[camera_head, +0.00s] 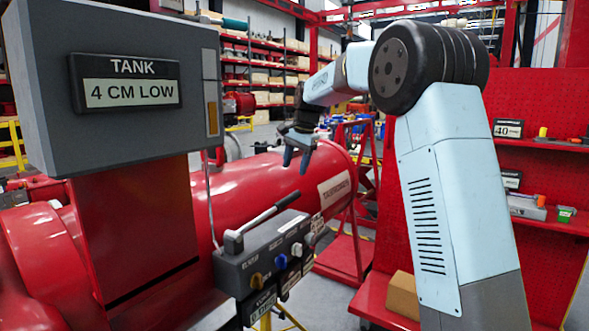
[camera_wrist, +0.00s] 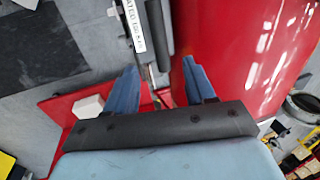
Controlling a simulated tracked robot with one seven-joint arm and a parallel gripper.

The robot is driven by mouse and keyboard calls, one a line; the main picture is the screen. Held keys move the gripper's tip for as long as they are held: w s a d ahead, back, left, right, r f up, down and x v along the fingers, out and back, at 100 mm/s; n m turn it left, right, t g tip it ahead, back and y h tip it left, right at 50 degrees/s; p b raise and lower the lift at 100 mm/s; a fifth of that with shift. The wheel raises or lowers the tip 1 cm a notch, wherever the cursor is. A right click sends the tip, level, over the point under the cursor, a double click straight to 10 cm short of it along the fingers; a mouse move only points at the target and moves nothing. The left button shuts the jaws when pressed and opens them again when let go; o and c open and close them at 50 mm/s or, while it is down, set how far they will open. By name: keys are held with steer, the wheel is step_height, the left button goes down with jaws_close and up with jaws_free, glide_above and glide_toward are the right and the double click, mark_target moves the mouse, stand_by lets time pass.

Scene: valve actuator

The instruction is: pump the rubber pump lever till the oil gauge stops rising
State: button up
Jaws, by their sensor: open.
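The pump lever (camera_head: 262,219) slants up to the right from the top of a grey control block (camera_head: 265,262). Its dark grip (camera_head: 287,201) is at the upper end. In the wrist view, a dark bar that looks like the grip (camera_wrist: 159,35) lies beyond the fingertips, near their middle. My gripper (camera_head: 298,155) is open and empty, above and apart from the grip; its blue fingers also show in the wrist view (camera_wrist: 161,75).
A big red cylinder (camera_head: 250,185) lies behind the lever, close to my gripper. The block's front carries an amber knob (camera_head: 257,281), a blue knob (camera_head: 281,261) and a white knob (camera_head: 297,249). A red shelf (camera_head: 545,215) stands at the right. Open air surrounds the lever's upper end.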

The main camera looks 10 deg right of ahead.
mark_target(290, 197)
steer(key=shift+c, duration=0.4)
steer(key=shift+r, duration=0.3)
steer(key=shift+c, duration=0.8)
steer(key=r, duration=0.2)
steer(key=s+r, duration=0.1)
steer(key=shift+s+d+t, duration=0.1)
steer(key=shift+d+t, duration=0.15)
steer(key=shift+t, duration=0.05)
steer(key=c, duration=0.3)
steer(key=shift+s+d+r, duration=0.1)
steer(key=shift+s+r, duration=0.05)
steer(key=shift+r, duration=0.1)
steer(key=shift+c, duration=0.7)
steer(key=shift+f, duration=0.35)
steer(key=shift+c, duration=0.8)
steer(key=x, duration=1.3)
steer(key=shift+d+f, duration=0.15)
steer(key=shift+d, duration=0.15)
jaws_close()
